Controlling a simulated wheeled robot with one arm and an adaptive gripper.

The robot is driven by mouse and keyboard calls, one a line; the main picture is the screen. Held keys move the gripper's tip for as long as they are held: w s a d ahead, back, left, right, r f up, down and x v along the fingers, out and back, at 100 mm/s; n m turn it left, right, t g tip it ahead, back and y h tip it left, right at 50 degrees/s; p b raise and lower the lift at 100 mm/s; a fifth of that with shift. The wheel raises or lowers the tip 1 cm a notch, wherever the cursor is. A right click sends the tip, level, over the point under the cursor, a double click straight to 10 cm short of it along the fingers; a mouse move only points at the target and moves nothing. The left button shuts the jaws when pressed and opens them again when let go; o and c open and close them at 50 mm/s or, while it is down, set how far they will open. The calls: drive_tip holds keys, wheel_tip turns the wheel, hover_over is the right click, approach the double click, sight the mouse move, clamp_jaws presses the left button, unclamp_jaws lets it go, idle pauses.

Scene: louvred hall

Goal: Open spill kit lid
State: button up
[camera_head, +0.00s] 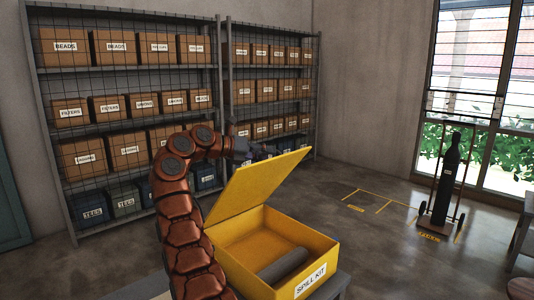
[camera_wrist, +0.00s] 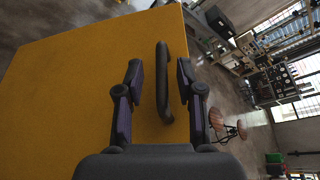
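The yellow spill kit box (camera_head: 318,262) stands on a grey surface, with a white "SPILL KIT" label on its front. Its lid (camera_head: 257,183) is raised at a slant, hinged along the far left edge and leaning over the box. A dark grey roll (camera_head: 283,266) lies inside. My gripper (camera_head: 262,151) is behind the lid near its upper edge, partly hidden by it. In the wrist view the lid's outer face (camera_wrist: 70,90) fills the left, with a black bar handle (camera_wrist: 163,80). My gripper's fingers (camera_wrist: 158,72) are apart, one on each side of the handle, with a gap at the left finger.
Shelves (camera_head: 135,68) with labelled cardboard boxes and dark bins stand along the back wall, behind my arm. A hand truck with a dark cylinder (camera_head: 446,180) stands at the right by the windows. The floor (camera_head: 350,225) between has yellow markings and is largely clear.

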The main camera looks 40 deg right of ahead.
drive_tip(key=shift+s+d, duration=0.2)
drive_tip(key=shift+d, duration=0.25)
clamp_jaws()
idle(0.5)
